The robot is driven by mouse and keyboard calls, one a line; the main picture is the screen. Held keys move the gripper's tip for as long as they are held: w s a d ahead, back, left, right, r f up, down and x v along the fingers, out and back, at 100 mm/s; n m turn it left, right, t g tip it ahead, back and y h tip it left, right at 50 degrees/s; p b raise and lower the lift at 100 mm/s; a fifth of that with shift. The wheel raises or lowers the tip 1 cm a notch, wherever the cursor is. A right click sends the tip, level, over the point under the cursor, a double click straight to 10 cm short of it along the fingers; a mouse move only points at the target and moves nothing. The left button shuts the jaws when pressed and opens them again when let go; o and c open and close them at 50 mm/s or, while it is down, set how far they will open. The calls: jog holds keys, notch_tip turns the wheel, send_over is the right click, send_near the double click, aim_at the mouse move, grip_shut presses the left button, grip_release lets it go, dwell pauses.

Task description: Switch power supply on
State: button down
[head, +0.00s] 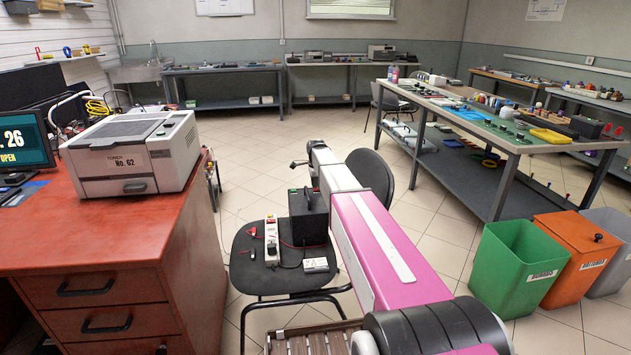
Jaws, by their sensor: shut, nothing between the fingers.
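A black box (309,222) with small red and green parts on top, which looks like the power supply, sits on the seat of a dark chair (250,275). My arm passes in front of its right side, and its switch cannot be made out. A white power strip (271,238) with a red part stands beside it on the left. My gripper (294,164) is small in view at the far end of my arm, above and beyond the box. It is shut and empty, apart from the box.
A thin red lead and a small white block (315,265) lie on the seat. A red desk (90,240) with a printer (135,155) stands left. Green (515,270) and orange (572,260) bins stand right. Another chair (371,172) is behind my arm. Tiled floor is open between.

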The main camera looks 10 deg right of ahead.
jog(key=shift+f, duration=0.25)
jog(key=shift+s, duration=0.1)
dwell(0.3)
jog(key=shift+s+r, duration=0.25)
jog(key=shift+s, duration=0.4)
notch_tip(320, 180, up, 14)
jog(key=s, duration=0.1)
jog(key=shift+s, duration=0.3)
